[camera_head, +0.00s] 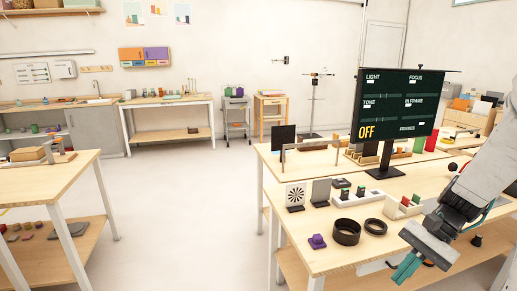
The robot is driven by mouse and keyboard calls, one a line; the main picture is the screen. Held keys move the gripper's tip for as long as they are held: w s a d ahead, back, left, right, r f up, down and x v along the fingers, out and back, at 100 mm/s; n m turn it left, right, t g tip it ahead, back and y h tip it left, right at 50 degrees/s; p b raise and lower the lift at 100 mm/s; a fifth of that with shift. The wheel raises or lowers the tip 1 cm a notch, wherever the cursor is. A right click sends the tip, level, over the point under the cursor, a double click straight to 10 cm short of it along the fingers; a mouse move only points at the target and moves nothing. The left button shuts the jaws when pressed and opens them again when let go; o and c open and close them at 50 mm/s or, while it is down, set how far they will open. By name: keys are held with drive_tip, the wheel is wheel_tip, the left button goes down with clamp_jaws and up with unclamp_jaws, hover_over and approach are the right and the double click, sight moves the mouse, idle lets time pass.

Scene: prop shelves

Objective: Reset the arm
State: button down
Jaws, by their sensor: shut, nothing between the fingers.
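My arm comes in from the right edge and reaches down and left. My gripper (404,275) is at its end, at the lower right, with teal fingers pointing down and left. The fingers are together with nothing visible between them. The gripper shows in front of the near edge of the right wooden table (330,258). No held object shows.
Another wooden table (75,170) stands at left. Open floor (180,220) lies between the tables.

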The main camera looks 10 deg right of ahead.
drive_tip(key=s+a+r+n+t+h, duration=0.2)
drive_tip(key=s+a+r+n+h, duration=0.6)
drive_tip(key=a+r+n, duration=0.3)
drive_tip(key=shift+s+a+r+n+t, duration=0.35)
drive_tip(key=shift+s+a+r, duration=0.3)
drive_tip(key=shift+a+r, duration=0.25)
